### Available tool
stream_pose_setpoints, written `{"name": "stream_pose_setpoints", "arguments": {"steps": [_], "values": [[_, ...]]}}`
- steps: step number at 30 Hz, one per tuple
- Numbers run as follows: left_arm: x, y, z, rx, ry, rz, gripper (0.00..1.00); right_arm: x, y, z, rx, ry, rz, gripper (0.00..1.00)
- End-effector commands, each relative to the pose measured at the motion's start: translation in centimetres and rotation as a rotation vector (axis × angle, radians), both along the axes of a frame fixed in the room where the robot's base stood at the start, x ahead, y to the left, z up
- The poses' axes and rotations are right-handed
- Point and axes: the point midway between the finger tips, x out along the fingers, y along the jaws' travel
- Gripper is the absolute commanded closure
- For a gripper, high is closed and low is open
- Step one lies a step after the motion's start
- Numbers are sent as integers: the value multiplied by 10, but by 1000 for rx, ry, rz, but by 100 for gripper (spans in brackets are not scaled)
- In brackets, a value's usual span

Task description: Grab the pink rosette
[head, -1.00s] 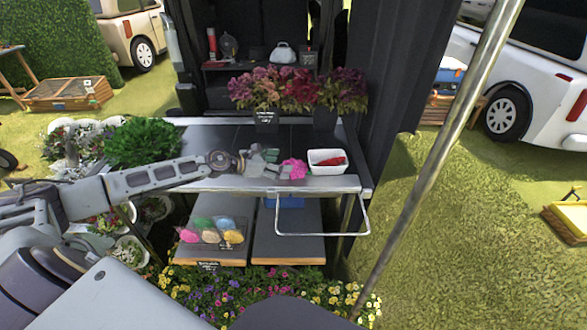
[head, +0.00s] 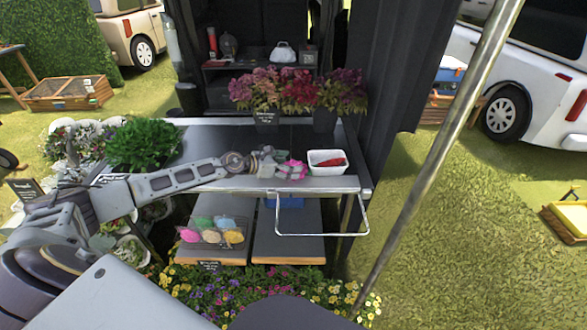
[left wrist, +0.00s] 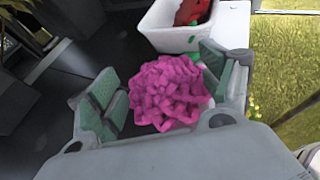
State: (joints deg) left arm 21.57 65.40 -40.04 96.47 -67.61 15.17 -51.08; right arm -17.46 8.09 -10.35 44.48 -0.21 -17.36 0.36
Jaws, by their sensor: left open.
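The pink rosette (head: 294,164) lies on the dark table top near its front edge, just left of the white tub. My left gripper (head: 285,170) reaches over the table from the left and is at the rosette, partly covering it. In the left wrist view the bright pink rosette (left wrist: 168,92) sits between the two green-padded fingers of the open left gripper (left wrist: 160,92). The right finger is close to the rosette; a gap shows between it and the left finger. My right gripper is not in view.
A white tub (head: 327,168) with a red item stands right beside the rosette. Potted pink and red flowers (head: 300,88) stand at the back of the table, and a green plant (head: 142,143) at the left. A metal rail (head: 322,234) juts out at the front.

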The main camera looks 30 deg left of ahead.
Motion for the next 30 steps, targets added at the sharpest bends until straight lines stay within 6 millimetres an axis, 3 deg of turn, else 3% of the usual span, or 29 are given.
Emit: {"name": "stream_pose_setpoints", "arguments": {"steps": [20,30], "values": [[6,-4,-3,1,0,0,20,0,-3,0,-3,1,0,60],[6,-4,-3,1,0,0,62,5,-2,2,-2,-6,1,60]]}}
